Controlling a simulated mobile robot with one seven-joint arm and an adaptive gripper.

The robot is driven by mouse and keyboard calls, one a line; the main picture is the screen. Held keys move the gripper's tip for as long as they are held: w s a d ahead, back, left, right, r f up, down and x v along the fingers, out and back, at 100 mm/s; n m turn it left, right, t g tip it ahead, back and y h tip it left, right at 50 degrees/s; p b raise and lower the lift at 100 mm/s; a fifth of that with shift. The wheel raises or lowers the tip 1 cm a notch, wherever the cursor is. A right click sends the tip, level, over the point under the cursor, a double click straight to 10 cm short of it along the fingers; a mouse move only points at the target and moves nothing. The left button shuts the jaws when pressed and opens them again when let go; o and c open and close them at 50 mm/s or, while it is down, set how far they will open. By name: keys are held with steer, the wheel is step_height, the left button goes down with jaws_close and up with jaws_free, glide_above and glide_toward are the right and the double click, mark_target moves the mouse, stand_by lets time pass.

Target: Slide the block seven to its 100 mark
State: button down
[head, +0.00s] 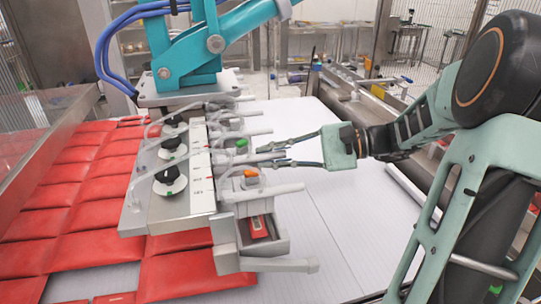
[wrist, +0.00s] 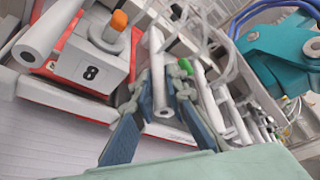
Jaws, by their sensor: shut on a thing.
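The picker's rail (head: 205,170) carries a row of grey blocks with pale tubes. My gripper (head: 264,155) is shut on this tube, reaching in from the right in the head view. The scale marks along the rail are too small to read.
Black dials (head: 170,180) sit on the plate left of the rail. Red pouches (head: 70,190) lie left of and below the picker. A teal arm (head: 190,55) stands above it. Neighbouring tubes run close on both sides of my fingers. The white surface (head: 350,235) at right is clear.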

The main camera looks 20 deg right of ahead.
steer(key=shift+w+r+p, duration=0.1)
steer(key=shift+w+p, duration=0.25)
steer(key=shift+w, duration=1.1)
steer(key=c, duration=2)
jaws_free()
steer(key=shift+d, duration=0.1)
steer(key=shift+c, duration=0.2)
steer(key=shift+o, duration=0.5)
steer(key=shift+w, duration=0.1)
steer(key=v, duration=1.2)
